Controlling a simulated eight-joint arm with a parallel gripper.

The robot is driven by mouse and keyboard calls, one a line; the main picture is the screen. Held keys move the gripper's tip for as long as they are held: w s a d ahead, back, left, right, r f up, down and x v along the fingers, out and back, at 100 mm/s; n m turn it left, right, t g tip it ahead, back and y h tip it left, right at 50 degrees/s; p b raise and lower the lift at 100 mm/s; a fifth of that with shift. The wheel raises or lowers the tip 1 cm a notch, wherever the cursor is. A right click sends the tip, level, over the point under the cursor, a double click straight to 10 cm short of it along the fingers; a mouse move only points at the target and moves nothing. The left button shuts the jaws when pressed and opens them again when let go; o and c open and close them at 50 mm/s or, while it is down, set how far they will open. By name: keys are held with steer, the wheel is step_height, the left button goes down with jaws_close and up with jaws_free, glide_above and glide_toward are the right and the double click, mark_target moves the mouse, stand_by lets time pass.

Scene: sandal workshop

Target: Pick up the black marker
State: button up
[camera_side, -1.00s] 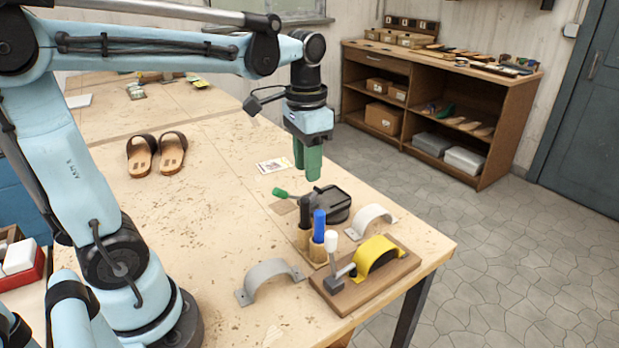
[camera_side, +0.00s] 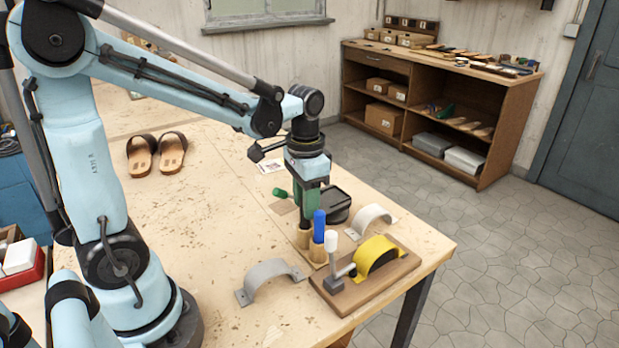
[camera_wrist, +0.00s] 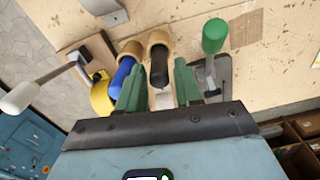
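The black marker (camera_wrist: 159,70) stands in a wooden cup (camera_wrist: 159,40), seen in the wrist view. My gripper (camera_wrist: 160,66) is open, with one green finger on each side of the marker and a visible gap to each. In the side view my gripper (camera_side: 306,212) points down over the cup (camera_side: 303,238), and its fingers hide the marker. A blue marker (camera_side: 319,226) stands upright in the neighbouring cup (camera_side: 318,252); in the wrist view it (camera_wrist: 122,74) is close beside one finger.
A wooden board (camera_side: 350,296) carries a yellow arch (camera_side: 376,256) and a white-handled clamp (camera_side: 331,243). Grey arches lie nearby (camera_side: 268,272) (camera_side: 370,218). The table's left middle is clear around two sandals (camera_side: 157,153).

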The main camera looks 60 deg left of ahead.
steer(key=shift+s+f, duration=0.1)
steer(key=shift+f, duration=1.65)
steer(key=c, duration=0.6)
steer(key=shift+r, duration=0.1)
steer(key=shift+r, duration=4.95)
